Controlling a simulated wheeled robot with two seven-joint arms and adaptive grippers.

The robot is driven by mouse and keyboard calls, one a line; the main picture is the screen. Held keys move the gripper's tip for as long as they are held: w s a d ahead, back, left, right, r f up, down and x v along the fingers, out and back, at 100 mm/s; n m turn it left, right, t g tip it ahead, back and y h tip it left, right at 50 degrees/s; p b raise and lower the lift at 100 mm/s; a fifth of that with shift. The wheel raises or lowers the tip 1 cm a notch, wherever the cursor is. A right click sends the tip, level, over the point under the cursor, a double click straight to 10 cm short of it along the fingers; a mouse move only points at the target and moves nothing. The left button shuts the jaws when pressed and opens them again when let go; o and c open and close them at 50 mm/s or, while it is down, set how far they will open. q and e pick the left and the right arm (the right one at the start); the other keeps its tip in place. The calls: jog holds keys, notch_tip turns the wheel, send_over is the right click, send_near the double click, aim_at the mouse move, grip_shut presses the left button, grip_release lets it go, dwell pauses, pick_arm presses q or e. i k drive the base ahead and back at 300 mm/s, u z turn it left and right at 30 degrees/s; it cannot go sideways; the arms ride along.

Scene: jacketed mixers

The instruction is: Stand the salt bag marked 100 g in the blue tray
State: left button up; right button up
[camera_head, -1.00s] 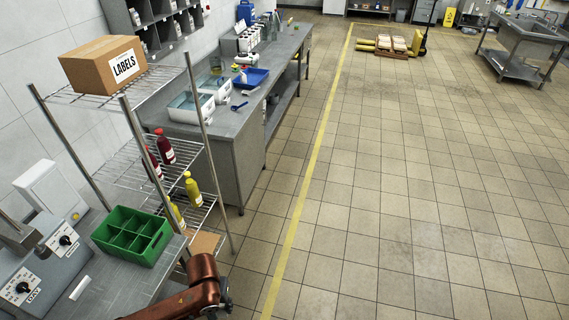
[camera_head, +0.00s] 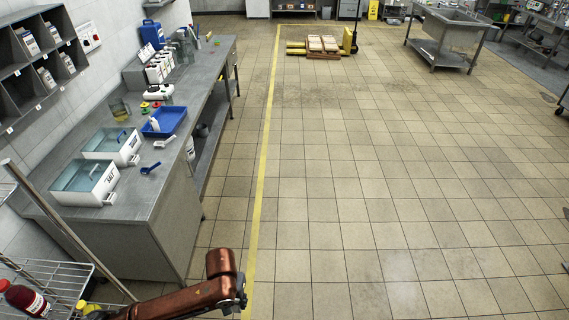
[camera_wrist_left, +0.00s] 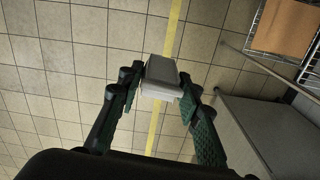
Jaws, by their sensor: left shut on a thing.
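The blue tray (camera_head: 172,117) lies on the grey bench at left in the head view. A small white item (camera_head: 154,124) is at its near left part; I cannot tell what it is. My left gripper (camera_head: 240,297) is low over the floor, right of the bench's near end and well short of the tray. In the left wrist view its fingers (camera_wrist_left: 160,95) are shut on a pale, boxy pack (camera_wrist_left: 160,77). No marking on the pack is readable, so I cannot tell if it is the 100 g salt bag. My right gripper is not in view.
White containers (camera_head: 160,68) stand beyond the tray. A wire shelf (camera_head: 50,282) with a red bottle (camera_head: 26,300) is at lower left.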

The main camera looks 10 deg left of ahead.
aim_at(162, 124)
jog(key=z, duration=0.05)
jog(key=i, duration=1.65)
jog(key=u, duration=0.6)
jog(key=i, duration=1.6)
jog(key=u, duration=0.55)
